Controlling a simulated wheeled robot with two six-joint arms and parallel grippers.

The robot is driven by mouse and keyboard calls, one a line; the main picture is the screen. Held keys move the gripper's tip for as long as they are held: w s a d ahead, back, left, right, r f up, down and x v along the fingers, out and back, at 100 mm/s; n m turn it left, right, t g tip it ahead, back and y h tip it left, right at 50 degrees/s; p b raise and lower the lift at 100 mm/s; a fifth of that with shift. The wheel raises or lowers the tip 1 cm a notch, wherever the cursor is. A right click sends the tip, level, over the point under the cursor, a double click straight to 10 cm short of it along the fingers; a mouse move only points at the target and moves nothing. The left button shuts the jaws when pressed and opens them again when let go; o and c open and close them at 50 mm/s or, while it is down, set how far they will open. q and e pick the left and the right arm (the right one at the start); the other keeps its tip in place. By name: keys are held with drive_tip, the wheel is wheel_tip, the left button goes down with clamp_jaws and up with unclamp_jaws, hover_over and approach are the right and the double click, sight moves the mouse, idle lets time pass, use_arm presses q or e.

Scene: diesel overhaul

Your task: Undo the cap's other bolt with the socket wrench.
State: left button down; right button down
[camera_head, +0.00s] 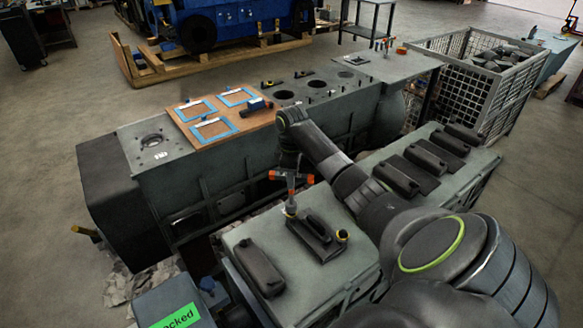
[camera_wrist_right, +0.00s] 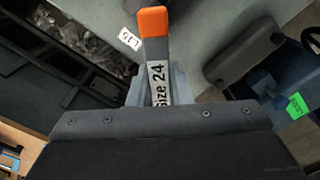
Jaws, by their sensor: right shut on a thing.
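My right gripper (camera_head: 291,168) is shut on the socket wrench (camera_head: 290,191), a T-shaped tool with orange handle ends. The wrench hangs about upright, its lower end at the left end of a dark cap (camera_head: 317,232) on the grey engine cover. I cannot tell whether the socket sits on a bolt there. A bolt with a yellow ring (camera_head: 342,235) shows at the cap's right end. In the right wrist view one orange-tipped handle arm, marked "Size 24" (camera_wrist_right: 157,85), sticks out past the gripper. My left gripper is not in view.
Another dark cap (camera_head: 258,266) lies left of this one, and several more stand on the cover at right. Behind is the engine block with a brown board (camera_head: 218,118) carrying blue frames. A wire crate (camera_head: 487,85) stands at back right. A green label (camera_head: 176,317) shows in front.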

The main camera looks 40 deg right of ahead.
drive_tip(key=m, duration=0.8)
drive_tip(key=shift+m, duration=0.3)
drive_tip(key=m, duration=0.4)
drive_tip(key=shift+m, duration=0.3)
drive_tip(key=m, duration=1.5)
drive_tip(key=shift+m, duration=0.4)
drive_tip(key=shift+w+m, duration=0.1)
drive_tip(key=shift+m, duration=2)
